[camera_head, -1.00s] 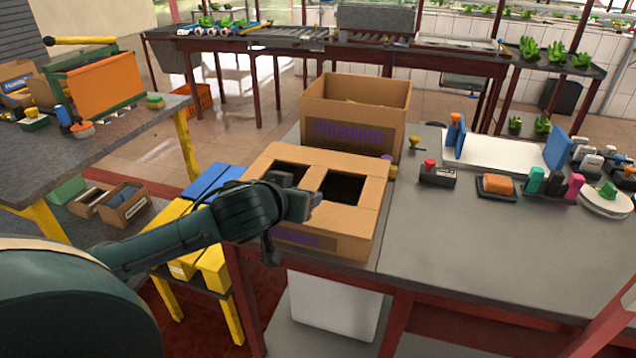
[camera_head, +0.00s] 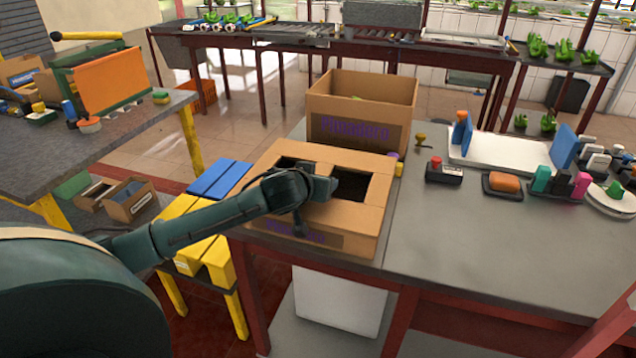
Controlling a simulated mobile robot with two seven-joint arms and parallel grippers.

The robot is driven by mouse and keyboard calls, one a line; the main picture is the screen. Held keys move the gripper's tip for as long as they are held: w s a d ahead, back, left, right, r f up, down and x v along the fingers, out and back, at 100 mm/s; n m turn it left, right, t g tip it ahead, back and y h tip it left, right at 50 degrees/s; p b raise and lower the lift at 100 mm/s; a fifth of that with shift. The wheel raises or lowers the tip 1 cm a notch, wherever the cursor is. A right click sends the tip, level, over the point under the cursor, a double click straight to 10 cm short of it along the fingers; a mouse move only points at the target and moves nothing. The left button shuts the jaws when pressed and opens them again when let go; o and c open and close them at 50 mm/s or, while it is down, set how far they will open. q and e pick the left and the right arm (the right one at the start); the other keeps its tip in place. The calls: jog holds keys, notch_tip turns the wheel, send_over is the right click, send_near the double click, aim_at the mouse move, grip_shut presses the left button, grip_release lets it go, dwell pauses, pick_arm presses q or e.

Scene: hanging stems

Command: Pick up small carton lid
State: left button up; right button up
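A brown carton (camera_head: 375,222) with two rectangular openings in its flat top stands on the left end of the grey table. The flat top looks like a lid, but I cannot tell whether it is a separate piece. My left gripper (camera_head: 312,206) comes in from the left and is over the front part of this top, covering part of both openings. I cannot tell whether it touches the cardboard, nor whether the fingers are open. My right gripper is not in view.
A taller open carton (camera_head: 360,131) stands directly behind. Stamps, a red-topped one (camera_head: 443,172) and an orange one (camera_head: 502,184), sit to the right. The front middle of the table (camera_head: 480,250) is clear. Yellow and blue boxes (camera_head: 205,205) lie to the left.

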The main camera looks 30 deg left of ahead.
pick_arm(q)
jog(key=shift+w, duration=0.1)
jog(key=c, duration=1.3)
